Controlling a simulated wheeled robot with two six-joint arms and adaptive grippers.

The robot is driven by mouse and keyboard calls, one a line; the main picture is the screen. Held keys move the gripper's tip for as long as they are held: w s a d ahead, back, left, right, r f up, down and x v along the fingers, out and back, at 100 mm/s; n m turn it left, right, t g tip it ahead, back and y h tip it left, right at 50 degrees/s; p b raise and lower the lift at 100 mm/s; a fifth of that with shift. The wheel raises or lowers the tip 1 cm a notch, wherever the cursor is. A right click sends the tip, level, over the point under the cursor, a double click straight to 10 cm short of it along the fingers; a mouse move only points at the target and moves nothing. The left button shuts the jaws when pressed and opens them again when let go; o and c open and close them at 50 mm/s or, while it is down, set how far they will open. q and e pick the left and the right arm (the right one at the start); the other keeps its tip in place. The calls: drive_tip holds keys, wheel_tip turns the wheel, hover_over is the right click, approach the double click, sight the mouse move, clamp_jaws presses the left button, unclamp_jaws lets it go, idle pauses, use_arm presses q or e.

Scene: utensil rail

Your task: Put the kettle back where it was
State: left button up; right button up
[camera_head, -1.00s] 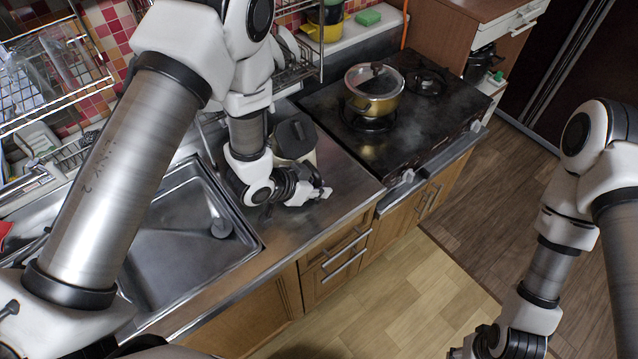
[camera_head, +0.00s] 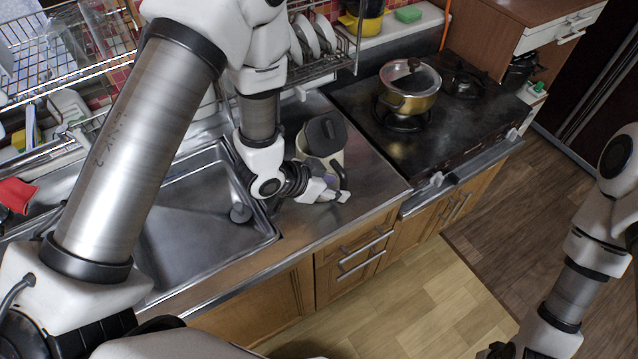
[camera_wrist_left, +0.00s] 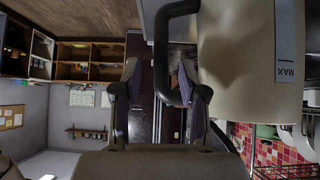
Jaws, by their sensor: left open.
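The kettle (camera_head: 330,153), cream with a dark lid, stands upright on the steel counter between sink and stove. Its dark handle faces the counter's front. My left gripper (camera_head: 338,196) is low over the counter, right beside the kettle's handle side. In the left wrist view the kettle's body (camera_wrist_left: 248,50) with a "MAX" strip fills the upper right. My right gripper (camera_head: 497,352) is cut off at the bottom edge.
The sink (camera_head: 200,245) lies left of the kettle. The black stove (camera_head: 440,125) with a gold lidded pot (camera_head: 409,90) is to the right. A wire dish rack (camera_head: 310,70) stands behind the kettle. The counter's front strip is clear.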

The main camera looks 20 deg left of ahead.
use_arm(q)
drive_tip(key=b+v, duration=0.1)
drive_tip(key=v, duration=0.7)
drive_tip(key=shift+s, duration=0.2)
drive_tip(key=shift+r, duration=0.1)
drive_tip(key=shift+c, duration=0.3)
